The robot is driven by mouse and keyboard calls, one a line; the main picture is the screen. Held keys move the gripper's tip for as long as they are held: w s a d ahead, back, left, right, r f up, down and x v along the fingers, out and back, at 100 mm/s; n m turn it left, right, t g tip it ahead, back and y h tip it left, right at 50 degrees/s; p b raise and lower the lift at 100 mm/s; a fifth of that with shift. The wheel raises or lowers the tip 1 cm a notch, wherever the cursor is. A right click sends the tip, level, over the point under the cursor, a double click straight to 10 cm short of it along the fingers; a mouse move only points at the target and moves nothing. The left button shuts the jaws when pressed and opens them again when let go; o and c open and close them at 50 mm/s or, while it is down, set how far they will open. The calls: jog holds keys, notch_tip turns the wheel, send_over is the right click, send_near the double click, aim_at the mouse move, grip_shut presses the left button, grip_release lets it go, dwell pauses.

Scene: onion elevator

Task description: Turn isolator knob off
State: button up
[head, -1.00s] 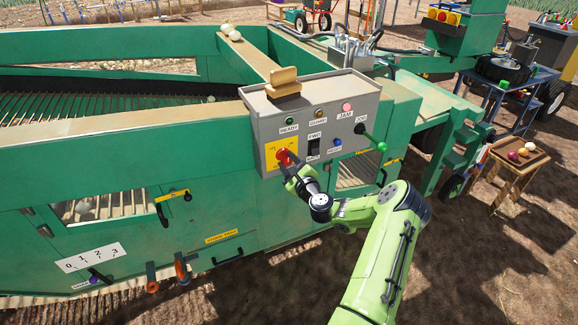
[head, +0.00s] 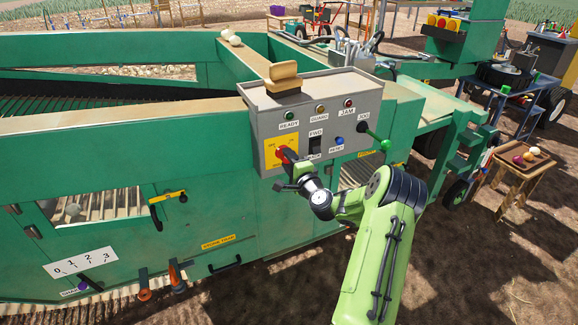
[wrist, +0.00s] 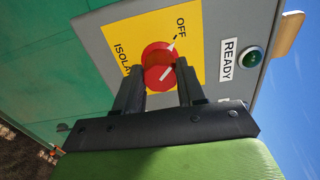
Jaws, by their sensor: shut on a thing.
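The red isolator knob (head: 286,155) sits on a yellow plate (head: 271,148) at the lower left of the grey control box (head: 318,103). In the wrist view the knob (wrist: 158,60) is round, with a white line on its face slanting up and right. The word OFF (wrist: 181,28) is above and right of it; the rest of the plate's lettering is partly hidden. My gripper (wrist: 157,88) is shut on the knob, one dark finger at each side. In the head view my gripper (head: 291,172) reaches it from below right and hides its lower part.
READY (head: 289,115), GUARD (head: 320,109) and JAM (head: 348,102) lamps line the box's upper face. A black switch (head: 314,145), a blue RESET button (head: 339,141) and a green-tipped JOG lever (head: 374,135) are right of the knob.

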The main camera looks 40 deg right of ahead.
jog(key=shift+f+n, duration=0.1)
jog(key=shift+n, duration=0.3)
jog(key=o, duration=1)
jog(key=shift+o, duration=0.2)
jog(key=shift+s, duration=0.1)
jog(key=b+v, duration=0.2)
jog(key=v, duration=1.3)
jog(key=shift+s+a, duration=0.2)
jog(key=shift+s, duration=0.1)
